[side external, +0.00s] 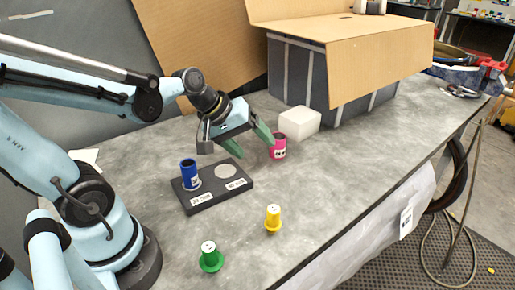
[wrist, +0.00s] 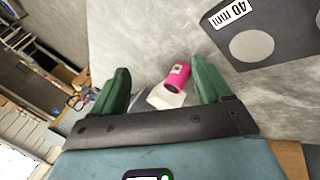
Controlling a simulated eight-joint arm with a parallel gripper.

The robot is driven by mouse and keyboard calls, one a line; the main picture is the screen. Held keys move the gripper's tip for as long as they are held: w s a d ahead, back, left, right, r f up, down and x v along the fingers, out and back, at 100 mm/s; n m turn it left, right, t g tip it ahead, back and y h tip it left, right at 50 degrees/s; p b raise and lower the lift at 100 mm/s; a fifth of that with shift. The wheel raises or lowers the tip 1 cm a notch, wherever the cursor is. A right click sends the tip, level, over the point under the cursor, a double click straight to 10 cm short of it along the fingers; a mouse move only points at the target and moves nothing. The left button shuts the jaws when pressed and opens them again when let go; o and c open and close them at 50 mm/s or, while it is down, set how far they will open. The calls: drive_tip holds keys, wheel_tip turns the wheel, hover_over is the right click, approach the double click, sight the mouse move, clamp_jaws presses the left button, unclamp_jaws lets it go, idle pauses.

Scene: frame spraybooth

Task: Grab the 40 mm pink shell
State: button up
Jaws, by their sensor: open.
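The pink shell (side external: 278,147) stands upright on the grey table, a short cylinder with a dark open top and a white label. It also shows in the wrist view (wrist: 178,78), between the two green fingers and beyond their tips. My gripper (side external: 250,142) is open, with its green fingers apart and nothing between them. In the side view it is just left of the shell, with one fingertip close to the shell's upper edge; I cannot tell whether they touch. The wrist view also shows my gripper (wrist: 162,85).
A dark board (side external: 215,196) holds a blue shell (side external: 189,174) and an empty pale disc beside it. A white block (side external: 300,122) stands just behind the pink shell. A yellow piece (side external: 272,218) and a green piece (side external: 210,257) stand nearer the front. A large box (side external: 310,75) stands behind.

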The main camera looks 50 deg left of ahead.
drive_tip(key=w+a+f+n+t+h, duration=0.2)
drive_tip(key=w+a+n, duration=0.25)
drive_tip(key=n, duration=0.65)
drive_tip(key=n+t+h, duration=0.1)
drive_tip(key=n+t, duration=0.2)
drive_tip(key=n, duration=0.8)
approach(284, 138)
drive_tip(key=x, duration=0.7)
drive_tip(key=shift+w+d+f, duration=0.2)
drive_tip(key=shift+w+d, duration=0.05)
drive_tip(key=shift+d, duration=0.05)
drive_tip(key=shift+c, duration=0.2)
drive_tip(key=c, duration=1.1)
drive_tip(key=shift+o, duration=0.2)
drive_tip(key=shift+r, duration=0.15)
